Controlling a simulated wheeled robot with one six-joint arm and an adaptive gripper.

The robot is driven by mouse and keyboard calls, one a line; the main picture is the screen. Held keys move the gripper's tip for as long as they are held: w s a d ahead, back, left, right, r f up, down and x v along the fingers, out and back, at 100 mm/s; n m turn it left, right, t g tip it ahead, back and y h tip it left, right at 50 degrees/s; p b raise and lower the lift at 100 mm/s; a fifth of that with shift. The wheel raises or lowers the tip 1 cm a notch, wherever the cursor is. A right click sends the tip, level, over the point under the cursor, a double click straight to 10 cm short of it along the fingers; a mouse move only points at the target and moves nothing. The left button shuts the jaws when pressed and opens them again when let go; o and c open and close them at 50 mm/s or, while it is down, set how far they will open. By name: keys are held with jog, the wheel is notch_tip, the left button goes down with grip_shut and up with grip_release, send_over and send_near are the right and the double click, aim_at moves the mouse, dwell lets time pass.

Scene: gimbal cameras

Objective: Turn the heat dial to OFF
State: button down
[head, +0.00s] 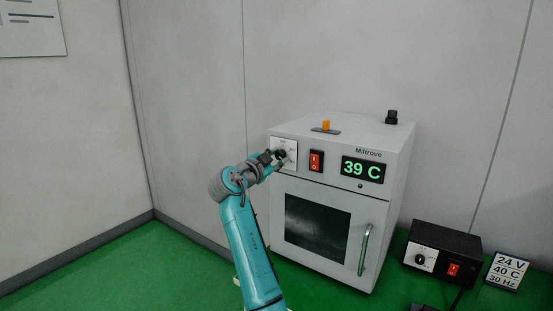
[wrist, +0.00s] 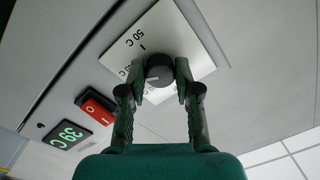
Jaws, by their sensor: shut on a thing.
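The heat dial is a dark round knob (wrist: 160,68) on a white scale plate (wrist: 185,35), seen upside down in the wrist view. A pale pointer line shows faintly on the knob. My gripper (wrist: 159,78) has one finger on each side of the knob and is shut on it. In the head view my gripper (head: 277,157) is at the plate (head: 291,146) on the upper left of the oven front (head: 335,198), covering much of the dial.
The oven's display (head: 362,170) reads 39 C. A red rocker switch (head: 316,160) sits between plate and display. The oven door has a vertical handle (head: 364,250). A black box (head: 440,250) with its own dial and a sign (head: 507,271) stand at right.

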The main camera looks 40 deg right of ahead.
jog(key=n, duration=1.7)
jog(key=shift+g, duration=0.4)
jog(key=n, duration=0.5)
jog(key=shift+n, duration=0.4)
jog(key=c, duration=0.8)
grip_release()
jog(key=shift+r, duration=0.1)
jog(key=shift+g, duration=0.3)
